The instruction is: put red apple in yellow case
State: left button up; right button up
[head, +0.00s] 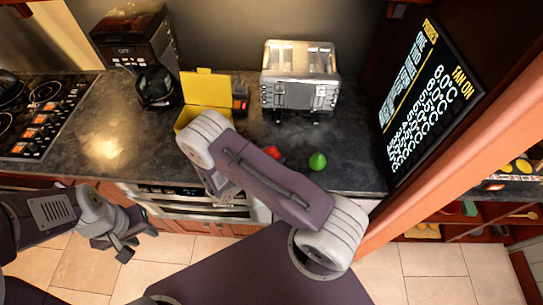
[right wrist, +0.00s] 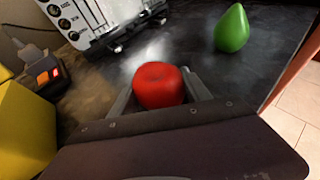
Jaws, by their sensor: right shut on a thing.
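The red apple (right wrist: 160,84) sits between the two fingers of my right gripper (right wrist: 158,92) in the right wrist view, and the gripper is shut on it. I cannot tell whether the apple touches the counter. In the head view part of the apple (head: 273,152) shows just beyond my right arm, which hides the right gripper. The yellow case (head: 207,88) stands on the counter with its lid raised, left of the apple; my arm covers part of it. Its yellow side also shows at the left of the right wrist view (right wrist: 24,130). My left gripper (head: 138,242) is open and empty, low in front of the counter.
A green pear (head: 318,161) stands on the counter right of the apple. A toaster (head: 300,78) is behind them, and a small dark device with an orange light (head: 240,98) is beside the case. A coffee maker (head: 135,45) and cooktop (head: 42,112) are further left.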

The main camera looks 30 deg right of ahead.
jog(key=shift+f, duration=0.2)
jog(key=o, duration=1.5)
jog(key=shift+r, duration=0.15)
